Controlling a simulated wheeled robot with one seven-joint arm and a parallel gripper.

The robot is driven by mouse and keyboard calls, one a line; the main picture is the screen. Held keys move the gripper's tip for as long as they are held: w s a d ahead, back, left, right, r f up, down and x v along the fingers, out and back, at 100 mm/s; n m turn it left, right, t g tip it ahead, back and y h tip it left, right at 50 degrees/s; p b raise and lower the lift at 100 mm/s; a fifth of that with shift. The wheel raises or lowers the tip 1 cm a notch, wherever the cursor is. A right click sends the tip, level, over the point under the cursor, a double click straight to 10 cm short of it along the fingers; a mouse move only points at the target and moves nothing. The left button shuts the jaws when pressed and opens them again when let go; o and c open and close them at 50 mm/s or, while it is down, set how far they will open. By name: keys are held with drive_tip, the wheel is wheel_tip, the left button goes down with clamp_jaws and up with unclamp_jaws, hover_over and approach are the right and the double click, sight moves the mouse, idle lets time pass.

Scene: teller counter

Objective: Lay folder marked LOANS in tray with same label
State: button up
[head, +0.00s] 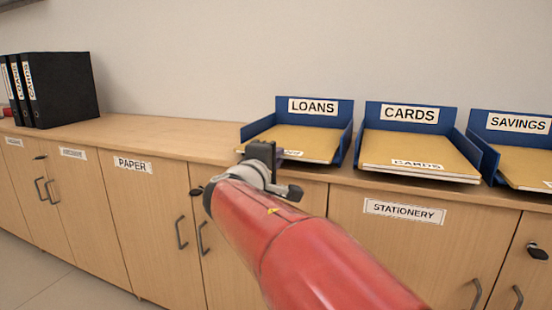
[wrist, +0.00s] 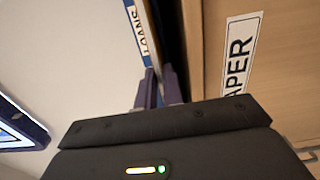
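The blue tray with a LOANS label (head: 343,143) on its back wall stands on the counter, right of centre in the head view. A tan folder (head: 312,142) lies in it, with a white label at its front edge that my gripper partly covers. My gripper (head: 262,152) is at the tray's front left corner, by that folder's edge. In the wrist view its dark fingers (wrist: 160,88) are close together with the blue LOANS panel (wrist: 142,35) just beyond. I cannot tell whether they grip the folder edge.
The blue CARDS tray (head: 447,152) and SAVINGS tray (head: 483,155) stand to the right, each with a tan folder. Black binders (head: 65,90) stand at the far left. The counter (head: 165,125) between binders and LOANS tray is clear. Cabinet doors with handles lie below.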

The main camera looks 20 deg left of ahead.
drive_tip(key=o, duration=0.5)
drive_tip(key=shift+c, duration=0.2)
drive_tip(key=s, duration=0.8)
drive_tip(key=d+f+m+g+h+p, duration=0.2)
drive_tip(key=d+m+g, duration=0.15)
drive_tip(key=d, duration=0.85)
drive_tip(key=d+f+m+g+h+p, duration=0.1)
drive_tip(key=d+f+m+g+p, duration=0.2)
drive_tip(key=d, duration=0.9)
drive_tip(key=s+d+f+m+g+y+p, duration=0.25)
drive_tip(key=s+d+m+g, duration=0.25)
drive_tip(key=s+d, duration=0.55)
drive_tip(key=s+f+m+y+p, duration=0.1)
drive_tip(key=s+m, duration=0.1)
drive_tip(key=s, duration=0.3)
drive_tip(key=s+f+m+y+p, duration=0.1)
drive_tip(key=s+f+m+p, duration=0.1)
drive_tip(key=s, duration=0.4)
drive_tip(key=shift+s+a+f+m+g, duration=0.25)
drive_tip(key=shift+m+g, duration=0.2)
drive_tip(key=shift+m, duration=0.2)
